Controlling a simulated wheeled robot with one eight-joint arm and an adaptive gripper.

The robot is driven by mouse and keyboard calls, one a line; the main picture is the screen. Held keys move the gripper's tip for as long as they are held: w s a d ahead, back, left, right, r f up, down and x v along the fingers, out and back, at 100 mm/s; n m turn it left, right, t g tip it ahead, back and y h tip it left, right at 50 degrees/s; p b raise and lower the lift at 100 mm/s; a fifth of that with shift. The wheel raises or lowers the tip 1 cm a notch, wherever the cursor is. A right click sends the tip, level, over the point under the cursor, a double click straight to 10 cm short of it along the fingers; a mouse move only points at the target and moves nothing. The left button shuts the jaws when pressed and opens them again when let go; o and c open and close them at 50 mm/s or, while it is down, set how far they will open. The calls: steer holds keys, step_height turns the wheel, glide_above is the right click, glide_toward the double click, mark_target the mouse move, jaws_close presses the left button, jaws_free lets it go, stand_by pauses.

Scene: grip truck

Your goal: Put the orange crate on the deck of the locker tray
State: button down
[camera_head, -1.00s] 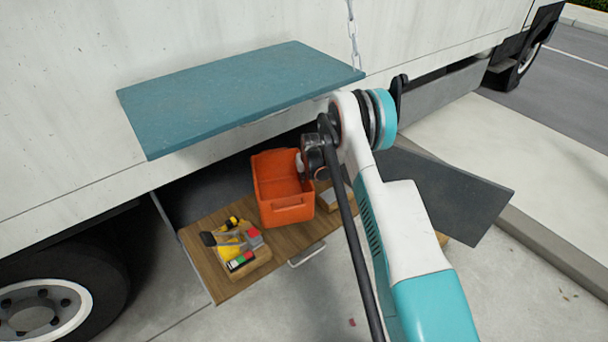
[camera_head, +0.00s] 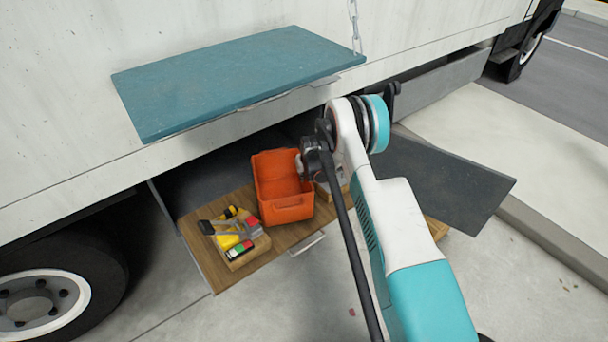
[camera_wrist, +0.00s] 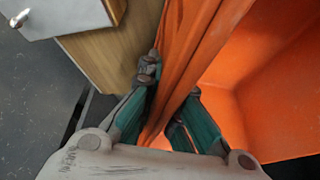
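The orange crate (camera_head: 286,207) is open-topped and upright, over the right part of the wooden locker tray (camera_head: 232,277). I cannot tell whether its bottom touches the deck. In the head view my gripper (camera_head: 304,166) is at the crate's right wall, partly hidden by my arm. In the wrist view my gripper (camera_wrist: 168,118) has its teal fingers on either side of the crate's orange wall (camera_wrist: 181,65), and it looks shut on that wall. The crate's inside (camera_wrist: 250,95) fills the right of this view.
A wooden block with tools (camera_head: 236,240) lies on the tray's left. Another wooden block (camera_wrist: 105,50) with a grey top is close to my gripper. A teal flap (camera_head: 240,82) overhangs the locker; a dark flap (camera_head: 440,180) sits right. A truck wheel (camera_head: 45,300) is lower left.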

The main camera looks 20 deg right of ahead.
steer(key=shift+f, duration=0.55)
stand_by(0.4)
steer(key=c, duration=1.7)
jaws_free()
